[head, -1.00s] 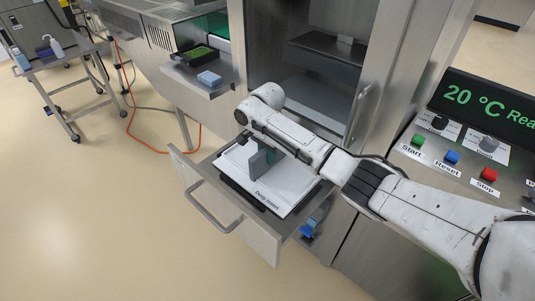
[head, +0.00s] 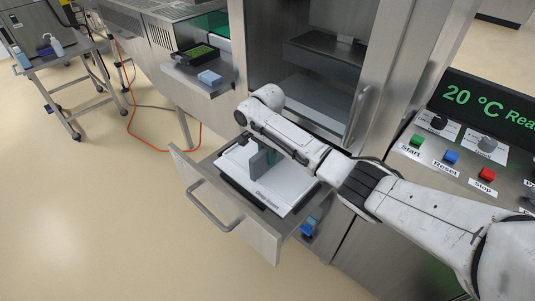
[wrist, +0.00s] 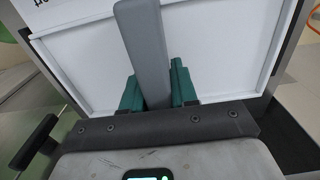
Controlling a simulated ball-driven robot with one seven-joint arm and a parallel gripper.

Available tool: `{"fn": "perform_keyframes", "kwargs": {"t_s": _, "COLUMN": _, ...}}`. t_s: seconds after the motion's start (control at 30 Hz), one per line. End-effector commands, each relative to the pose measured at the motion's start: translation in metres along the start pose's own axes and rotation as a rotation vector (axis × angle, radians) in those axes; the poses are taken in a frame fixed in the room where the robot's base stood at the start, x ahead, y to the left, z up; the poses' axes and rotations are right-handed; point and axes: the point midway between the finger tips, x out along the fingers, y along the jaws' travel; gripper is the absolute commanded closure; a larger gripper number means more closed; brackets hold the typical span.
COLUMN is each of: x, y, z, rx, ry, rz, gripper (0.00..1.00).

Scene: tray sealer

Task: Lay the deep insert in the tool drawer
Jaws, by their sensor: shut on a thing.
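The deep insert (head: 287,193) is a white, shallow tray-like panel with a printed label along its near edge. It lies level within the open tool drawer (head: 228,214); whether it rests on the drawer floor I cannot tell. My gripper (wrist: 158,88) has green fingers shut on the insert's grey upright handle (wrist: 145,45). The handle also shows in the head view (head: 258,163), below my wrist. The white insert panel (wrist: 90,50) fills much of the wrist view. My arm hides the insert's far right part in the head view.
A blue thing (head: 308,228) shows at the drawer's right side. The open cabinet (head: 325,70) stands behind the drawer, with a door handle at its right edge. A control panel (head: 465,165) with buttons is to the right. Open floor lies left of the drawer.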

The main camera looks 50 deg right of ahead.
Motion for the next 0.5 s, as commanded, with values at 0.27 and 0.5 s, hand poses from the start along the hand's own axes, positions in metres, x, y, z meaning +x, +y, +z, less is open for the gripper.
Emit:
{"fn": "perform_keyframes", "kwargs": {"t_s": 0.27, "x": -0.0009, "y": -0.0005, "z": -0.0005, "rx": 0.0, "ry": 0.001, "rz": -0.002, "gripper": 1.0}}
{"fn": "perform_keyframes", "kwargs": {"t_s": 0.5, "x": -0.0003, "y": -0.0002, "z": -0.0003, "rx": 0.0, "ry": 0.001, "rz": -0.001, "gripper": 0.49}}
